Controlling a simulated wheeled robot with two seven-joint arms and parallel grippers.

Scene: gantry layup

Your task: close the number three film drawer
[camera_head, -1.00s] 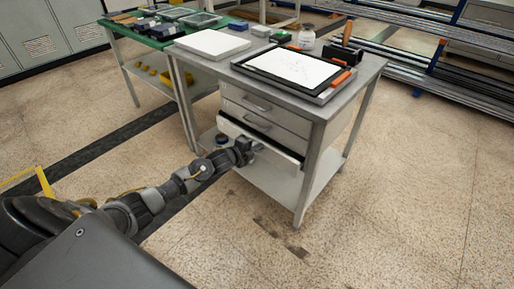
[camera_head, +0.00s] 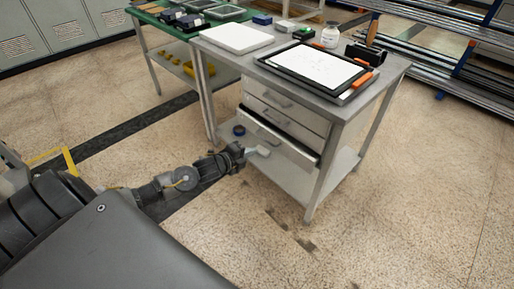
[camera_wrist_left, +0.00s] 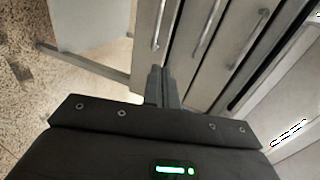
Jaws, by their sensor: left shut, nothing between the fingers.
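The grey drawer unit (camera_head: 285,108) under the steel bench has three drawers stacked, each with a bar handle. No number can be read on them. The lowest drawer (camera_head: 296,148) appears to stand slightly out from the fronts above, its upper edge showing pale. My left gripper (camera_head: 262,151) is shut and empty, just in front of and left of that drawer. In the left wrist view its dark fingers (camera_wrist_left: 164,82) are together, near the drawer handle at the left (camera_wrist_left: 160,25). Whether the fingertips touch the drawer I cannot tell. My right gripper is not in view.
The bench top holds a black-framed white sheet (camera_head: 312,64), a white slab (camera_head: 233,38) and a jar (camera_head: 331,35). A lower shelf (camera_head: 284,178) lies below the drawers, with a dark blue round item (camera_head: 239,130). The floor in front is clear.

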